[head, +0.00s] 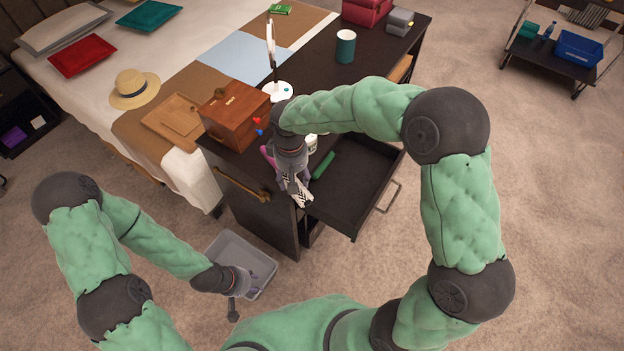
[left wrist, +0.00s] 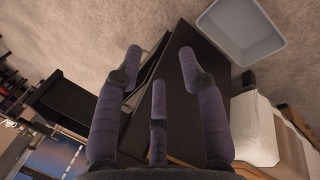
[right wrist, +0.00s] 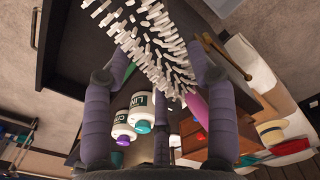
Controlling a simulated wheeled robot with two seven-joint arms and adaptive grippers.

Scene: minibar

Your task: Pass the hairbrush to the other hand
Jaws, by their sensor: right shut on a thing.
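The hairbrush (right wrist: 150,40) has white bristles and a magenta handle (right wrist: 197,106). My right gripper (right wrist: 155,75) is shut on it, and the brush lies across between the fingers in the right wrist view. In the head view the right gripper (head: 292,172) holds the hairbrush (head: 301,193) over the near end of the dark cabinet, beside the open drawer. Its bristle end points down toward me. My left gripper (head: 236,298) is lower left, near the grey bin, apart from the brush. In the left wrist view its fingers (left wrist: 160,68) are spread and empty.
The open drawer (head: 348,200) juts out right of the brush, with a green item (head: 323,164) inside. White bottles (right wrist: 142,112) stand near the right gripper. The grey bin (head: 262,262) is on the floor.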

